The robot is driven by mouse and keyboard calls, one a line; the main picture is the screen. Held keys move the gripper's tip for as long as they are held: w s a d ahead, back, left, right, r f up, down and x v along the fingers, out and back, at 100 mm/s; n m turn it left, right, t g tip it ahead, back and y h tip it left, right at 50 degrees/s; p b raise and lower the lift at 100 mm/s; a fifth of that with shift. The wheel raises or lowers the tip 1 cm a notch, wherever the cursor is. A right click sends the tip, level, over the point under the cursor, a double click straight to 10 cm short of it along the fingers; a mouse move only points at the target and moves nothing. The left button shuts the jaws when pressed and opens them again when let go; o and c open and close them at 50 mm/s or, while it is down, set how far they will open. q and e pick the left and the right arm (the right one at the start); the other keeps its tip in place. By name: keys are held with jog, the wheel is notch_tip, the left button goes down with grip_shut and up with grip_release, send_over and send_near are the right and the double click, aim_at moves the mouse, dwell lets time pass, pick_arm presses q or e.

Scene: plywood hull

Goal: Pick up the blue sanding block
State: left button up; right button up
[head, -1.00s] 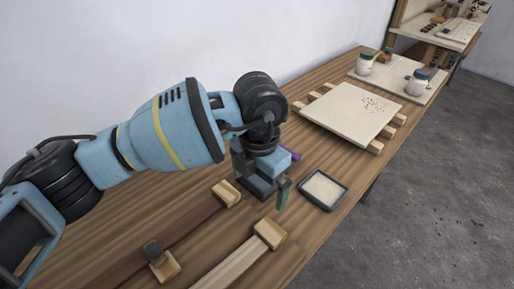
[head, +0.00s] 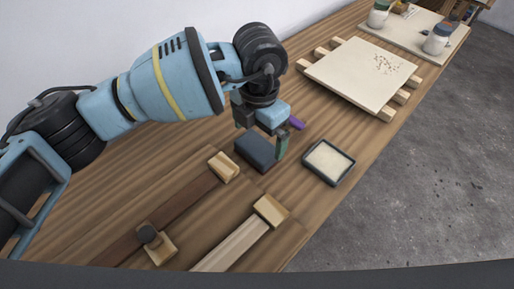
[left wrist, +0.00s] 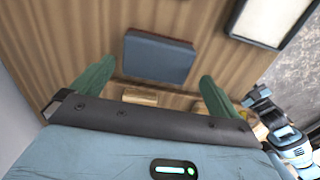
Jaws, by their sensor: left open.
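The blue sanding block (head: 256,151) is a dark blue-grey block lying flat on the wooden bench, left of a shallow tray. It also shows whole in the left wrist view (left wrist: 158,58). My left gripper (head: 263,133) is open and empty above the block. In the head view one green finger hangs by the block's right side, and the other finger is hidden. In the left wrist view the two green fingers (left wrist: 157,74) are spread wide, with the block ahead and between their lines.
A dark-rimmed tray (head: 342,177) with a cream filling lies right of the block. A purple item (head: 297,123) lies behind the gripper. Clamped wood strips (head: 242,246) lie in front. A pale board (head: 361,75) on battens and jars (head: 438,39) stand farther back.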

aim_at(257, 145)
pick_arm(q)
jog(key=shift+w+a+f, duration=0.1)
jog(key=shift+f, duration=1.2)
jog(key=shift+a+f, duration=0.1)
jog(key=shift+f, duration=1.15)
jog(key=c, duration=0.8)
jog(key=shift+r, duration=0.1)
jog(key=shift+r, duration=0.35)
jog(key=r, duration=0.2)
jog(key=shift+d+r, duration=0.35)
jog(key=shift+r, duration=0.05)
jog(key=s+d, duration=0.2)
jog(key=d, duration=0.2)
jog(key=s+d+r+b, duration=0.1)
jog(key=s+d, duration=0.1)
jog(key=d, duration=0.3)
jog(key=s+d+b, duration=0.1)
jog(key=s+d, duration=0.2)
jog(key=d, duration=0.1)
jog(key=shift+d+r, duration=0.2)
jog(key=shift+d, duration=0.2)
